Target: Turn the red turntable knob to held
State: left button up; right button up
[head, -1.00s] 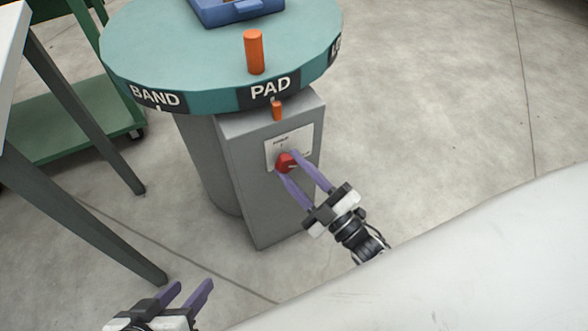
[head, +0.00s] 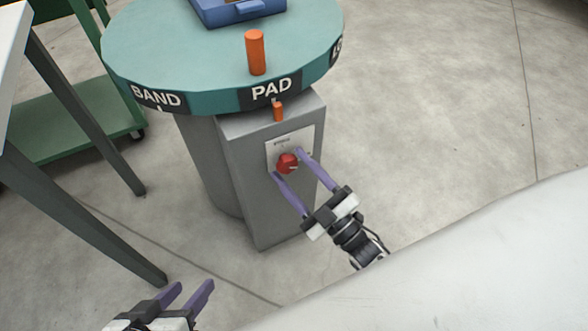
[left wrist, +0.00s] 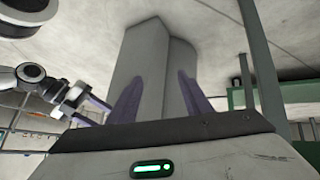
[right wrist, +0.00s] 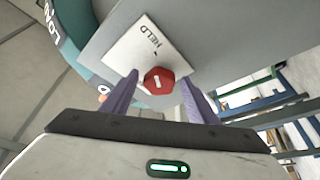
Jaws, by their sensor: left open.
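The red knob (head: 287,163) sits on a pale plate (head: 303,139) on the front of the grey box below the turntable (head: 190,50). In the right wrist view the knob (right wrist: 158,80) shows a short white mark, and the plate reads HELD above it. I cannot tell for sure which label the mark points to. My right gripper (head: 287,162) is open, its purple fingers on either side of the knob with visible gaps. My left gripper (head: 191,289) is open and empty at the lower left, well away from the box.
The turntable carries an orange peg (head: 256,52), a blue tray (head: 238,12) and labels BAND and PAD. A smaller orange pin (head: 278,111) stands on the grey box (head: 247,190). A table leg and green cart (head: 70,125) are at left. The floor at right is clear.

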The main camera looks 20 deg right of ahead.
pick_arm(q)
jog(key=shift+a+p, duration=0.3)
jog(key=shift+p, duration=0.3)
pick_arm(e)
jog(key=v, duration=1)
jog(key=shift+s, duration=0.2)
pick_arm(q)
jog(key=shift+s, duration=0.1)
